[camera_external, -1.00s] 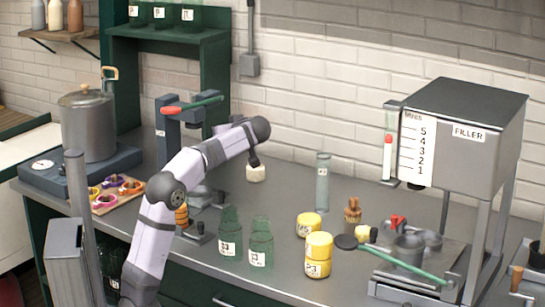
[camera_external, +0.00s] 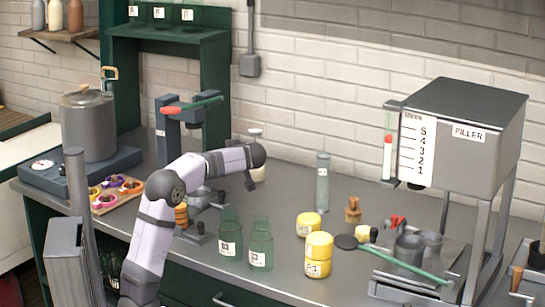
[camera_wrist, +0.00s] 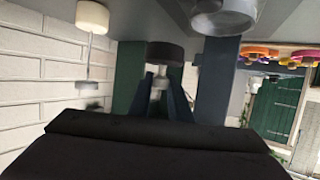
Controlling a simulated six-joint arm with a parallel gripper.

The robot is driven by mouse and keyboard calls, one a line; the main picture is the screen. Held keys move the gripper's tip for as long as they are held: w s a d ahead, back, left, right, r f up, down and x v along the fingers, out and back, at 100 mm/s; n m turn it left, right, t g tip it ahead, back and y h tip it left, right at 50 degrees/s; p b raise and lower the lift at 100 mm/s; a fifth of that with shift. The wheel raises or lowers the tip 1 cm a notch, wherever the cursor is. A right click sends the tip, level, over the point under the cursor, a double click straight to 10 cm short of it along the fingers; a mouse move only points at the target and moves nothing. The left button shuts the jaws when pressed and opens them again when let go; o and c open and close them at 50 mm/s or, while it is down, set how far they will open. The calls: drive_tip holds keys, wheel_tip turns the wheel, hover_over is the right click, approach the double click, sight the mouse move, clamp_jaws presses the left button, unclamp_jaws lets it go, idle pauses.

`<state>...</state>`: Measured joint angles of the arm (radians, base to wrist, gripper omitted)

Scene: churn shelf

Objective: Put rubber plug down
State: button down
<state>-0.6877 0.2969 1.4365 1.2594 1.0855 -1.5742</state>
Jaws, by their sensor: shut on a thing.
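My gripper (camera_wrist: 160,98) is shut on the metal stem of a dark, round plug (camera_wrist: 165,53), which I take to be the rubber plug. In the wrist view the plug sits just beyond the fingertips. In the outside view my gripper (camera_external: 251,184) is small and dark, above the bench behind the green bottles. The held plug cannot be made out clearly there, nor whether it touches anything. A cream cylinder on a stem (camera_external: 257,173) stands just behind my gripper, apart from it. It also shows in the wrist view (camera_wrist: 92,17).
Two green bottles (camera_external: 260,243) stand at the bench's front edge. A grey press (camera_external: 170,135) with a red-tipped lever stands left behind my wrist. A clear cylinder (camera_external: 322,182) and yellow tins (camera_external: 318,255) are to the right. Bare bench (camera_external: 285,195) lies between.

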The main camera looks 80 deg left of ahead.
drive_tip(key=s+a+p, duration=0.3)
drive_tip(key=a+p, duration=0.2)
drive_tip(key=a, duration=0.9)
drive_tip(key=shift+s+a+f+b, duration=0.1)
drive_tip(key=shift+a+f+b, duration=0.1)
drive_tip(key=shift+f, duration=1.55)
drive_tip(key=shift+s+a+f+b, duration=0.1)
drive_tip(key=shift+a+f+b, duration=0.1)
drive_tip(key=shift+f, duration=1.5)
drive_tip(key=shift+f, duration=0.2)
drive_tip(key=c, duration=1.6)
unclamp_jaws()
drive_tip(key=shift+c, duration=0.2)
drive_tip(key=shift+r, duration=0.2)
drive_tip(key=b+v, duration=0.3)
drive_tip(key=v, duration=0.9)
